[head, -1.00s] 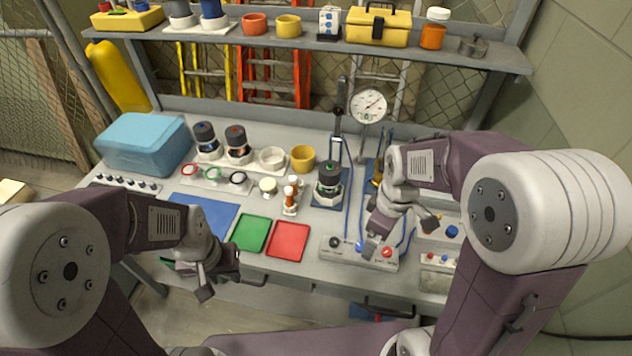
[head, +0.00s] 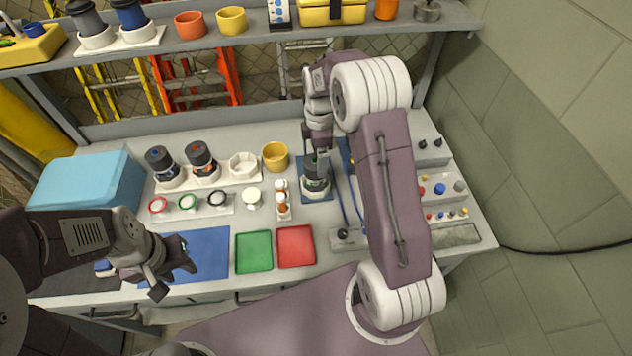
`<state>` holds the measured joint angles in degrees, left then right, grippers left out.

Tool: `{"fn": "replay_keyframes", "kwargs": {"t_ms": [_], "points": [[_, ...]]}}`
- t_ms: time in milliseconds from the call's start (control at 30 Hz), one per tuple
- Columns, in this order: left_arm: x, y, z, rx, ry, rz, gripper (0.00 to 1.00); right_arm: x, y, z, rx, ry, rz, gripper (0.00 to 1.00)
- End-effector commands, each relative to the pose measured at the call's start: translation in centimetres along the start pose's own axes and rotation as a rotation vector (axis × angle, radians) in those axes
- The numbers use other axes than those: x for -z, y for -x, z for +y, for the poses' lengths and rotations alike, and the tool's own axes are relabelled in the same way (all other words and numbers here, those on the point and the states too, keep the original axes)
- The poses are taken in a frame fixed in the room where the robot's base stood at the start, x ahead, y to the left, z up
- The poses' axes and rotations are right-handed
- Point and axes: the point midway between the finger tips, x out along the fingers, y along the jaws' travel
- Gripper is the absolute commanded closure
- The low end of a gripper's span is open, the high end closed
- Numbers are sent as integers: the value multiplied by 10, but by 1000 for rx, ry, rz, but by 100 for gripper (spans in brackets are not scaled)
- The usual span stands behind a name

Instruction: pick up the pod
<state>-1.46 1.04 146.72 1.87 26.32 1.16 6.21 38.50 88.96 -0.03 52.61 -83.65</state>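Two similar pods stand in a white rack to the left, one with a blue mark (head: 164,170) and one with a red mark (head: 203,163). My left gripper (head: 172,276) is open and empty over the blue mat's left part.
A green tray (head: 254,252) and a red tray (head: 296,247) lie at the bench front. A yellow cup (head: 275,157) and small orange-and-white bottles (head: 282,200) stand left of the pod. A blue box (head: 88,182) is at far left. Control panels (head: 440,190) lie right of my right arm.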

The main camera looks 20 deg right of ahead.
Motion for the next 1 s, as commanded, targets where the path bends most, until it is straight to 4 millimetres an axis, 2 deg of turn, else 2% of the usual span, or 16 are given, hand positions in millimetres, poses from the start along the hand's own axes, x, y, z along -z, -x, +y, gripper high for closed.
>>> {"fn": "replay_keyframes", "kwargs": {"t_ms": [100,333,500,600,800,833,1000], "points": [[1,4,0,0,0,0,64,1,-16,-1,2,1,0,10],[1,9,0,0,1,0,64,1,-29,-3,4,0,0,10],[2,17,0,0,0,1,64,1,-61,-6,4,0,0,10],[2,18,0,0,0,0,64,2,-71,-5,2,0,0,10],[2,17,0,0,0,0,64,2,-73,-5,-1,0,0,10],[2,17,0,0,0,0,64,2,-73,-5,-1,0,0,13],[2,17,0,0,0,0,64,2,-73,-4,-1,0,0,60]]}}
